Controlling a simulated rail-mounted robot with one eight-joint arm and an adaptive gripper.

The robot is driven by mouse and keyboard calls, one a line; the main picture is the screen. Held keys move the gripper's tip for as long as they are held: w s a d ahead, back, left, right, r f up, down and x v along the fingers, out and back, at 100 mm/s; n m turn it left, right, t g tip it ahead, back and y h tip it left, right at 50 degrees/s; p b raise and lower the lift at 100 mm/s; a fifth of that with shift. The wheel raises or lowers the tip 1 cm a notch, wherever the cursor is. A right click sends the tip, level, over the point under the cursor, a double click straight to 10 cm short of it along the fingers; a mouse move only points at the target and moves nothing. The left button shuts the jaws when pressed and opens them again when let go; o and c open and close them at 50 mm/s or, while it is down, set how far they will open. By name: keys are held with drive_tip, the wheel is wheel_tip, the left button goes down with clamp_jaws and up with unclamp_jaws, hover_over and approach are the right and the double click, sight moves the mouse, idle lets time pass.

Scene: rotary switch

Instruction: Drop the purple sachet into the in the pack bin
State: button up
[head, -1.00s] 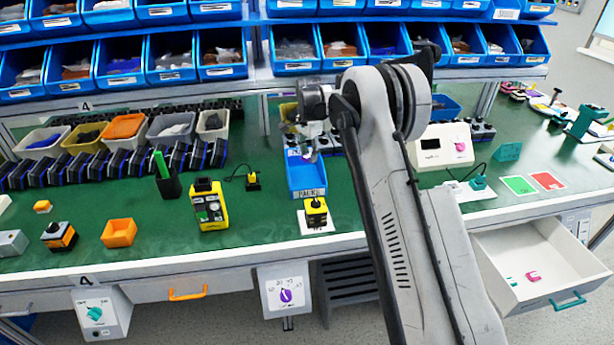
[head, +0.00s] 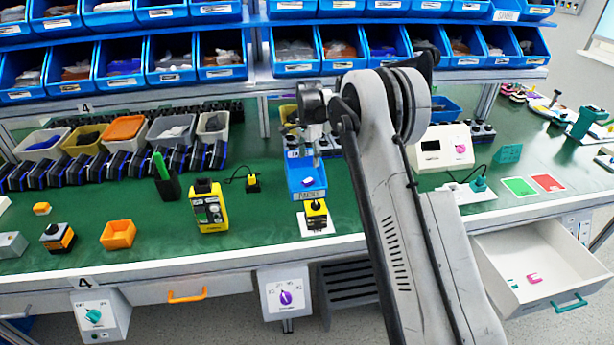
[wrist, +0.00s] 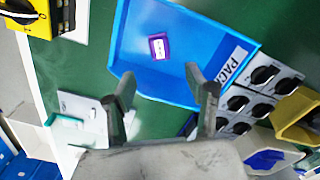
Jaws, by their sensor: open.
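The purple sachet (wrist: 158,47), small with a white label, lies on the floor of the blue pack bin (wrist: 215,28). In the head view the sachet (head: 308,184) shows inside the bin (head: 307,196), near its front. My gripper (wrist: 160,78) is open and empty above the bin, its two fingers apart. The sachet lies beyond the fingertips, clear of them. In the head view my gripper (head: 314,152) hangs over the back part of the bin, partly hidden by my arm.
A yellow and black switch box (head: 316,213) on a white plate stands just before the bin. A yellow device (head: 209,206) stands to the left. Shelves of blue bins (head: 220,55) run along the back. An open drawer (head: 540,265) juts out at the right.

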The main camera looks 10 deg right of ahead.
wheel_tip(320, 180, up, 11)
drive_tip(key=shift+r, duration=0.15)
idle(0.4)
drive_tip(key=s+r+n+t, duration=0.2)
drive_tip(key=s+r+n, duration=0.1)
drive_tip(key=s+r, duration=0.75)
drive_tip(key=s+r+n+t, duration=0.25)
drive_tip(key=s+r, duration=0.45)
drive_tip(key=s, duration=0.7)
drive_tip(key=s+f+n+t, duration=0.1)
drive_tip(key=s+f+n, duration=0.2)
drive_tip(key=s, duration=1)
drive_tip(key=s+f+n+t, duration=0.1)
drive_tip(key=s+f+n, duration=0.3)
drive_tip(key=s, duration=1)
drive_tip(key=shift+s+a+f+t, duration=0.25)
drive_tip(key=shift+f+t, duration=0.1)
drive_tip(key=shift+f, duration=0.45)
